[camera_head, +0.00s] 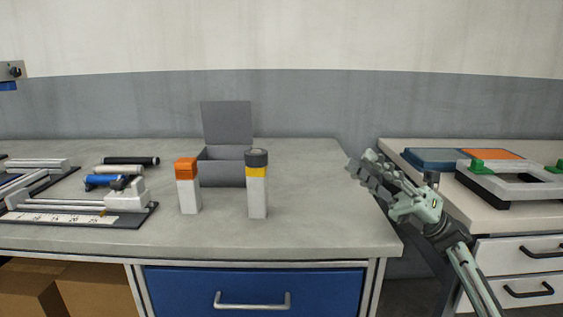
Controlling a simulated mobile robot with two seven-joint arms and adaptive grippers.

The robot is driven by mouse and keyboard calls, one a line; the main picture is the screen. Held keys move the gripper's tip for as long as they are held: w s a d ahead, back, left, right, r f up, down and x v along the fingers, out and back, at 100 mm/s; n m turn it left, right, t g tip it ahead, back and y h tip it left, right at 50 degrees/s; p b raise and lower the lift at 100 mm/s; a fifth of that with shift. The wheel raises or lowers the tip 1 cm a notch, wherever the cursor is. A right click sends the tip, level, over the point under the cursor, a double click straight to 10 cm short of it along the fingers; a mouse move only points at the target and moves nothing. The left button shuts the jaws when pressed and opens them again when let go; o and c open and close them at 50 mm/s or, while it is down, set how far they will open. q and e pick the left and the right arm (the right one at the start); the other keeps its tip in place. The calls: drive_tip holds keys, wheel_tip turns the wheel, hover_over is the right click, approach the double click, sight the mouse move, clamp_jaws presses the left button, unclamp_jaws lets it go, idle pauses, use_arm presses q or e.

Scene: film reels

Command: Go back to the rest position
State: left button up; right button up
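My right gripper (364,168) is raised at the right end of the grey table (320,225), its fingers pointing left and up. I see nothing in it, but the angle does not show whether the fingers are open or shut. It is apart from the posts. My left gripper is not in view. A white post with an orange top (187,185) stands upright on the table. To its right stands a white post with a yellow band (257,190) and a dark round piece on its top. Behind them is a grey box (222,172) with its lid up.
A splicer-like device (110,205) with a ruler strip is at the table's left, with a black rod (132,160) behind it. A white cabinet (515,222) at the right bears blue and orange panels and a grey frame with green clips. The table's right part is clear.

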drive_tip(key=w+d+f+m+t+h, duration=0.2)
drive_tip(key=w+d+m+t+h, duration=0.5)
drive_tip(key=w+m+t+h, duration=0.6)
drive_tip(key=w+d+f+m+t+h, duration=0.2)
drive_tip(key=w+d+m+t+h, duration=0.55)
drive_tip(key=m, duration=0.95)
drive_tip(key=d+f+m+g+h, duration=0.4)
drive_tip(key=d+f+m+h, duration=0.1)
drive_tip(key=f, duration=0.4)
drive_tip(key=d+f+m+g+h, duration=0.4)
drive_tip(key=d+f+m+g, duration=0.15)
drive_tip(key=f, duration=0.35)
drive_tip(key=s+a+f+g+y, duration=0.1)
drive_tip(key=s+a+f+g, duration=0.2)
drive_tip(key=s+f, duration=0.95)
drive_tip(key=s+a+f+g, duration=0.3)
drive_tip(key=s+f, duration=0.5)
drive_tip(key=f, duration=0.9)
drive_tip(key=s+a+f+g, duration=0.1)
drive_tip(key=s+f, duration=0.4)
drive_tip(key=s, duration=0.5)
drive_tip(key=s+a+f+g+y, duration=0.1)
drive_tip(key=s+f, duration=0.4)
drive_tip(key=s, duration=0.6)
drive_tip(key=s+a+f+g, duration=0.2)
drive_tip(key=s+a+f, duration=0.2)
drive_tip(key=s, duration=0.6)
drive_tip(key=shift+s+a+f+m, duration=0.25)
drive_tip(key=shift+a+f+m, duration=0.1)
drive_tip(key=shift+f, duration=0.55)
